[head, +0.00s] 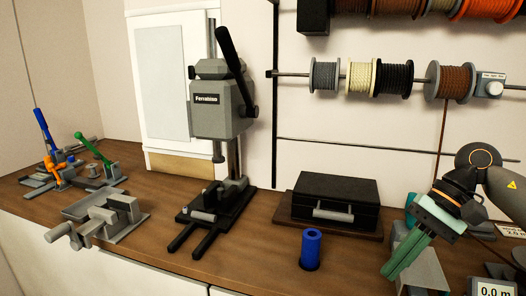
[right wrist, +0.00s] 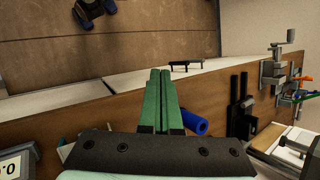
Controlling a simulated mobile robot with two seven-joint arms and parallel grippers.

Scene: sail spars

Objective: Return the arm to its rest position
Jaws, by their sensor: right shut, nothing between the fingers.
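My right gripper (head: 392,274) has green fingers and is shut and empty. In the head view it is at the right, above the bench's front part, tilted down and to the left. In the right wrist view its fingers (right wrist: 159,82) lie together with nothing between them. A blue cylinder (head: 311,249) stands upright on the bench to the left of the gripper, apart from it in the head view. The blue cylinder (right wrist: 195,124) also shows beside the fingers in the right wrist view, partly hidden. My left gripper is not in view.
The wooden bench (head: 256,236) carries a black case (head: 334,198), a grey press (head: 221,110), a vise (head: 98,219) and toggle clamps (head: 57,160). Rope spools (head: 325,76) hang on the wall rod. A grey block stands behind the gripper. A digital display (head: 494,289) is at lower right.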

